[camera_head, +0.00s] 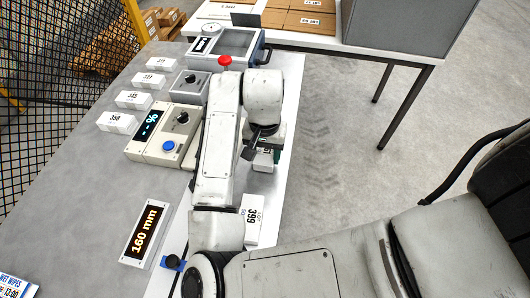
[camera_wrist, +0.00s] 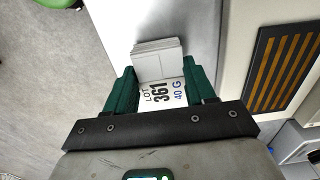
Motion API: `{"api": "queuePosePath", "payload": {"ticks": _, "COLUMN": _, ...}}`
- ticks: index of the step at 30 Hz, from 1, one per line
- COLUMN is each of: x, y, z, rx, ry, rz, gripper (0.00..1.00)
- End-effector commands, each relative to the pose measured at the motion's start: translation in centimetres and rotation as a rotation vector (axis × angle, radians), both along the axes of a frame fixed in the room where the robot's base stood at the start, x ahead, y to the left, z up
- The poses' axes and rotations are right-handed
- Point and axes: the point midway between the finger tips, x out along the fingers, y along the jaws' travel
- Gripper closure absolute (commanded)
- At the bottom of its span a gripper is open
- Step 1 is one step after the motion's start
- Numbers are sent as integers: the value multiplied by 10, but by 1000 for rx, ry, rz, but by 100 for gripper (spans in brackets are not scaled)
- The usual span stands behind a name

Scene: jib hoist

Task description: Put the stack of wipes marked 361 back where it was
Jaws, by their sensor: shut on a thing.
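The stack of wipes marked 361 (camera_wrist: 160,92) is a white layered block with a printed "LOT 361 40 G" face. My gripper (camera_wrist: 160,88) has its green fingers shut on both sides of it in the wrist view. In the head view, my gripper (camera_head: 272,152) is at the table's right edge strip, partly hidden by my own arm. A white end of the held stack (camera_head: 263,161) shows just below the fingers. I cannot tell whether the stack touches the surface beneath. Another white stack marked 399 (camera_head: 253,218) stands on the edge strip, nearer than the gripper.
Several white labelled blocks (camera_head: 117,122) stand in a row at the left. A control box with a blue button (camera_head: 168,146), a knob box (camera_head: 188,87) and a blue-framed unit (camera_head: 240,43) stand beside my arm. A "160 mm" display (camera_head: 146,233) lies nearer.

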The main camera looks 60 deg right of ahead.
Motion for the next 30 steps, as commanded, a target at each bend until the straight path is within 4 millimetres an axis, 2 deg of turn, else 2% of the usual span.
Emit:
{"api": "queuePosePath", "payload": {"ticks": 12, "x": -1, "y": 0, "z": -8, "rx": 0, "ry": 1, "rz": -1, "gripper": 82}}
{"api": "queuePosePath", "payload": {"ticks": 13, "x": -1, "y": 0, "z": -7, "rx": 0, "ry": 1, "rz": -2, "gripper": 43}}
{"api": "queuePosePath", "payload": {"ticks": 20, "x": -1, "y": 0, "z": -7, "rx": 0, "ry": 0, "rz": -1, "gripper": 21}}
{"api": "queuePosePath", "payload": {"ticks": 30, "x": 0, "y": 0, "z": -1, "rx": -1, "ry": -1, "rz": -2, "gripper": 20}}
